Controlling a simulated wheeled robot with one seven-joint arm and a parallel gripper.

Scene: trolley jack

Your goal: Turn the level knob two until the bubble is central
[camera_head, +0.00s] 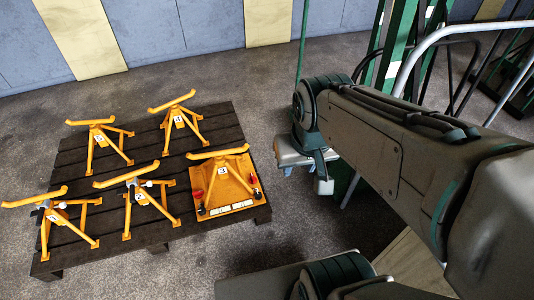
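An orange level plate (225,187) lies at the right front of the dark pallet, with an orange jack stand (218,153) on it. Small red and black knobs sit at its sides, one dark knob at the front left (202,210) and one at the right (257,193). Pale strips (232,206) run along its front edge. Which knob is number two cannot be read, and no bubble can be made out. My gripper (306,178) seems to hang at the arm's far end, right of the plate and apart from it. Its fingers are too small and partly hidden to judge.
The dark pallet (72,155) carries several other orange numbered stands, including one at front centre (138,192) and one at back right (176,113). A green frame (396,45) and grey curved tubing stand behind my arm at right. Floor left of the pallet is clear.

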